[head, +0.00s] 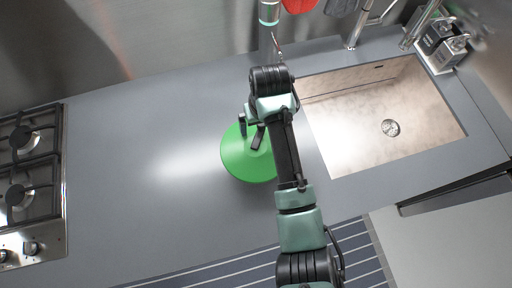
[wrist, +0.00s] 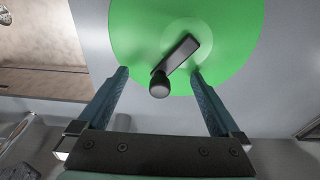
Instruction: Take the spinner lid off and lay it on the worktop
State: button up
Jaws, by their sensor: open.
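The green spinner lid (head: 239,160) is round, with a dark crank handle and knob on top, and sits on the grey worktop area left of the sink. Whatever is under it is hidden. The wrist view shows the lid (wrist: 141,45) with its dark crank (wrist: 182,53) and round knob (wrist: 159,86). My gripper (wrist: 162,72) is open, its two fingers either side of the knob in the picture and apart from it. In the head view my arm covers the lid's right part.
The worktop (head: 130,190) is clear between the lid and the gas hob (head: 28,190) on the left. Soap bottles (head: 442,42) stand at the back right.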

jog(key=shift+r+p, duration=0.2)
jog(key=shift+p, duration=0.25)
dwell(0.4)
grip_shut()
dwell(0.3)
jog(key=shift+r+p, duration=2.55)
jog(key=shift+f, duration=0.1)
